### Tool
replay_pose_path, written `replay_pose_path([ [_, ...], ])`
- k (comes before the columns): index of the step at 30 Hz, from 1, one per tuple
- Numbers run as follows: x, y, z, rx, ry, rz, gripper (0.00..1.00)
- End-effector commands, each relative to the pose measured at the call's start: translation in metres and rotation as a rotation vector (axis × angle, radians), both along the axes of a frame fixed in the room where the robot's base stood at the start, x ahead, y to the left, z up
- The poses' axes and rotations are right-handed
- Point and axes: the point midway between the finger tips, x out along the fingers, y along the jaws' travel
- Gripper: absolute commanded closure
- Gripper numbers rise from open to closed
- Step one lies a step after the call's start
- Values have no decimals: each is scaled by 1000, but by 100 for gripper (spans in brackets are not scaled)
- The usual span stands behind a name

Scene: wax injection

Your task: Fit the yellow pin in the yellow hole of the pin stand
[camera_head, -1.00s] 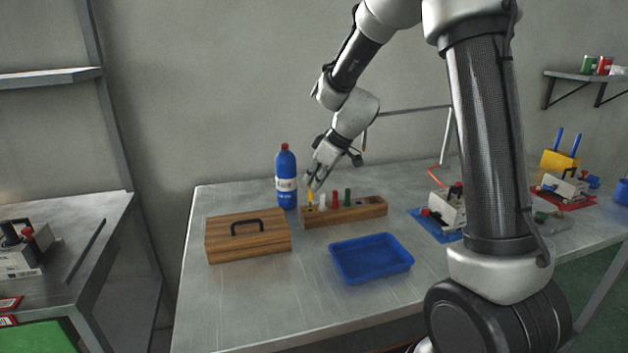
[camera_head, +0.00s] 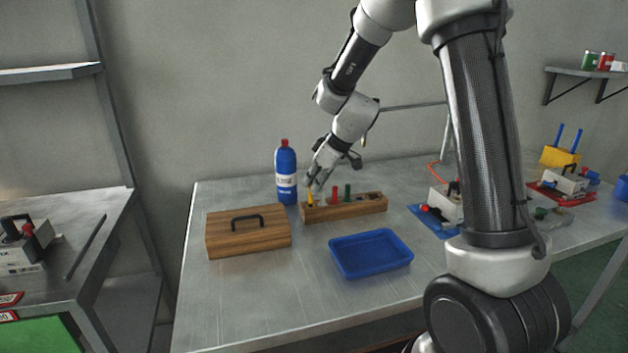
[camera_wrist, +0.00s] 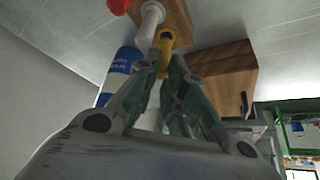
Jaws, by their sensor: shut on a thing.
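The wooden pin stand (camera_head: 345,209) sits on the metal table and also shows at the top of the wrist view (camera_wrist: 176,18). A white, a red (camera_head: 335,194) and a green pin (camera_head: 347,191) stand upright in it. My gripper (camera_head: 314,184) is over the stand's left end, shut on the yellow pin (camera_head: 309,199). In the wrist view the yellow pin (camera_wrist: 165,52) is between the fingertips, beside the white pin (camera_wrist: 150,22). The pin's lower end is at the stand's left end. I cannot tell whether it is inside the hole; the yellow hole is hidden.
A blue bottle (camera_head: 286,173) stands behind the stand's left end, close to my gripper. A wooden box with a black handle (camera_head: 248,241) is at left. A blue tray (camera_head: 371,253) lies in front. Toggle clamps on blue and red plates are at right.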

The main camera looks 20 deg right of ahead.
Motion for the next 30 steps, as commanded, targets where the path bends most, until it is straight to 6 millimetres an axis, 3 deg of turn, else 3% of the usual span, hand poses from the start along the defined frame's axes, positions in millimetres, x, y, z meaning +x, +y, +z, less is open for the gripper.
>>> replay_pose_path([
  [16,0,0,-14,0,1,0,100],
  [17,0,0,-14,0,1,0,85],
  [18,0,0,-14,0,1,0,78],
  [21,0,0,-14,0,1,0,64],
  [30,0,-1,-12,0,0,1,64],
])
